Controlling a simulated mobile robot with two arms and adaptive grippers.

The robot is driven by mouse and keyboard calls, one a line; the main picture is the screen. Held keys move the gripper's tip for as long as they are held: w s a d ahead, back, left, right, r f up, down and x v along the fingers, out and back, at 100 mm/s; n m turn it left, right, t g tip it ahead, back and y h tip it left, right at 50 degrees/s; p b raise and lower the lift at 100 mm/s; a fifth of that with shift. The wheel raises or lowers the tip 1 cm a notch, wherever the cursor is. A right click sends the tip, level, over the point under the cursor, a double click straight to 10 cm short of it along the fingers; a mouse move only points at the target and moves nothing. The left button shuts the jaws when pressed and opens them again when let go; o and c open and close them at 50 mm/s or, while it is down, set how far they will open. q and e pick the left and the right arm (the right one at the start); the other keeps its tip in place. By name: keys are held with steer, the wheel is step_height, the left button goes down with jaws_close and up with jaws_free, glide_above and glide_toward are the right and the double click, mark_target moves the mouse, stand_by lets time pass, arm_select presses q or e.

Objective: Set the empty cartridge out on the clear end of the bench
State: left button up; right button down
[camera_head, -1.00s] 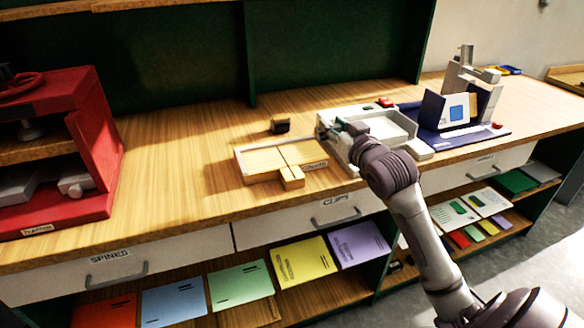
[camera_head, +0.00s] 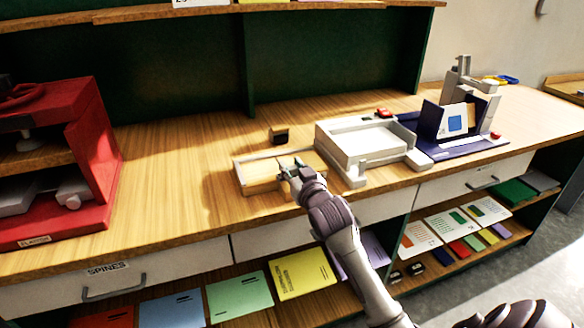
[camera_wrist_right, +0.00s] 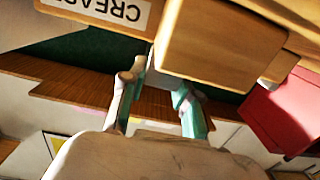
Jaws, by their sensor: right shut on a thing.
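I cannot tell which thing is the empty cartridge. My right gripper (camera_head: 290,170) is at the front of the low wooden creasing board (camera_head: 258,178) on the bench. In the right wrist view, its fingers (camera_wrist_right: 158,97) reach up to a wooden block (camera_wrist_right: 215,42) beside a label (camera_wrist_right: 105,10) reading "CREAS…". The gripper is shut on this block; the exact contact is partly hidden. A small block with a dark top (camera_head: 279,135) stands behind the board. My left gripper is not in view.
A white tray machine (camera_head: 322,140) stands right of the board, then a dark blue stand (camera_head: 460,150) with a card. A red shelf unit (camera_head: 98,150) is at the left. Bare bench (camera_head: 165,165) lies between it and the board, and at the far right (camera_head: 540,112).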

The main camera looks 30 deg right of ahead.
steer(key=shift+f, duration=0.2)
steer(key=c, duration=0.8)
jaws_free()
steer(key=shift+r, duration=0.1)
steer(key=shift+c, duration=0.2)
